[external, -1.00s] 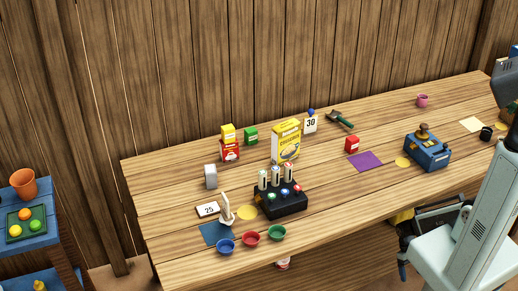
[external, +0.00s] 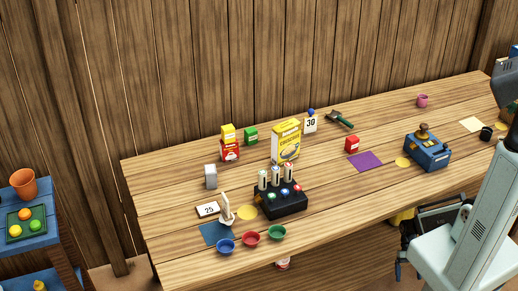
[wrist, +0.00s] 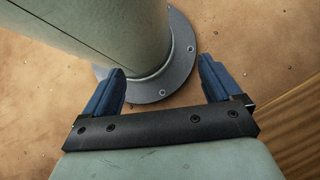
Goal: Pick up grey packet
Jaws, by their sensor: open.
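The grey packet (external: 211,176) is a small upright box on the left part of the wooden table, behind the "25" card and left of the black rack. It stands apart from its neighbours. My gripper (wrist: 162,88) is open and empty in the wrist view, its two blue fingers spread above the sandy floor beside a round base and column. In the external view a dark part of the gripper (external: 418,225) shows low at the right, beyond the table's front edge and far from the packet. The packet is not in the wrist view.
A black rack (external: 282,203) with upright tubes and a yellow box (external: 286,142) stand right of the packet. Red and yellow boxes (external: 229,143) stand behind it. Small bowls (external: 250,239) line the front. A blue device (external: 427,152) is at the right. Table edge (wrist: 290,110) shows in the wrist view.

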